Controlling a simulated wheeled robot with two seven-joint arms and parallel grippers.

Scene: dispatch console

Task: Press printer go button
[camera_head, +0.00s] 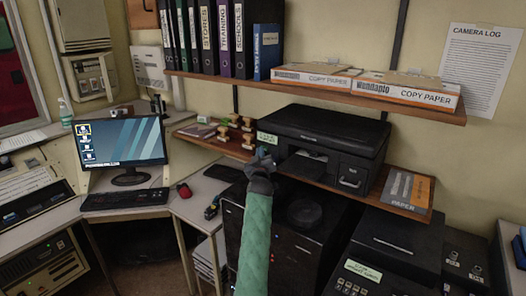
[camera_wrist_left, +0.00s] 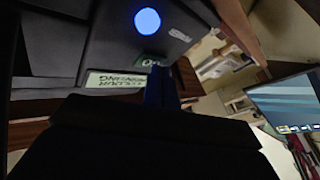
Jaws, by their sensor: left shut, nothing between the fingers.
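The black printer (camera_head: 335,130) stands on a wooden shelf against the wall in the head view. In the left wrist view, a round, lit blue button (camera_wrist_left: 147,21) is on the dark printer face (camera_wrist_left: 110,40), with a small green label (camera_wrist_left: 151,60) beside it. My left gripper (camera_head: 262,157) is at the printer's front left corner in the head view, shut and empty. Its narrow dark fingers (camera_wrist_left: 162,88) point towards the button in the left wrist view, with a visible gap in the picture. Contact cannot be told. The gripper hides the button in the head view. My right gripper is not in view.
Several rubber stamps (camera_head: 235,122) stand on the shelf left of the printer. A paper pack (camera_head: 407,189) lies to its right. An upper shelf (camera_head: 330,97) with binders and copy paper hangs above. A monitor (camera_head: 122,143) stands on the left desk.

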